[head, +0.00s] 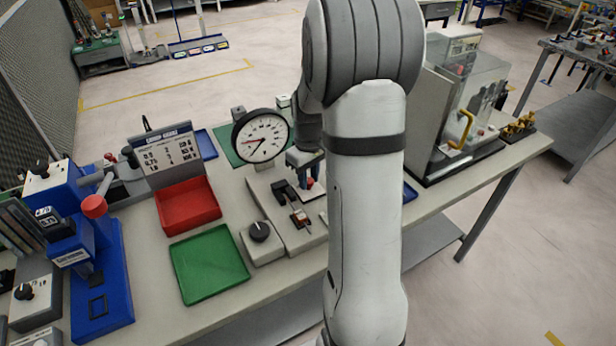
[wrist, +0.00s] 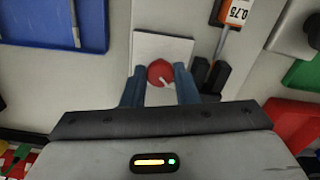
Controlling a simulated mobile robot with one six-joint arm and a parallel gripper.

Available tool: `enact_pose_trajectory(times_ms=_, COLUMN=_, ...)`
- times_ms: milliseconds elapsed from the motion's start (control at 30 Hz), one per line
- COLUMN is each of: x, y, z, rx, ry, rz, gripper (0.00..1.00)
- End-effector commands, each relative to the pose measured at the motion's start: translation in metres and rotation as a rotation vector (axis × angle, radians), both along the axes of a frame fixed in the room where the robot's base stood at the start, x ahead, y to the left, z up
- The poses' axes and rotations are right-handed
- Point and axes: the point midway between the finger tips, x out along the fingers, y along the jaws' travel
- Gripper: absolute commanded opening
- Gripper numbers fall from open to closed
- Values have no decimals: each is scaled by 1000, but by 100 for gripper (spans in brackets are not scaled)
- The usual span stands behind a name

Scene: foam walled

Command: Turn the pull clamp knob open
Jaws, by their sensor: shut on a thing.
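The red round knob (wrist: 160,73) sits on a pale square block (wrist: 150,45) and carries a white pointer line that slants toward the lower right in the wrist view. My gripper (wrist: 160,80) has its two blue fingers on either side of the knob, shut on it. In the head view my gripper (head: 305,168) points down at the bench beside the dial gauge, and a little of the red knob (head: 309,183) shows below the fingers. My arm hides part of the fixture's right side there.
A round dial gauge (head: 262,137) stands close to my gripper's left. A small box with a black knob (head: 260,232), a green tray (head: 208,265) and a red bin (head: 187,205) lie further left. A clear-sided enclosure (head: 470,100) stands to the right.

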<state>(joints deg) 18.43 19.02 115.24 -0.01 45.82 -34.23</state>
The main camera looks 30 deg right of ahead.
Motion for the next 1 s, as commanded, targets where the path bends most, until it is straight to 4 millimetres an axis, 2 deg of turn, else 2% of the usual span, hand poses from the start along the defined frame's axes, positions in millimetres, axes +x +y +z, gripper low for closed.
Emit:
enact_pose_trajectory(times_ms=33, x=4, y=0, z=4, rx=-4, ry=-12, rz=1, gripper=29)
enact_pose_trajectory(times_ms=267, x=2, y=0, z=2, rx=-1, ry=-7, rz=0, gripper=48)
enact_pose_trajectory(times_ms=567, x=1, y=0, z=4, rx=-2, ry=-5, rz=-1, gripper=48)
enact_pose_trajectory(times_ms=1000, x=2, y=0, z=70, rx=-2, ry=-8, rz=0, gripper=48)
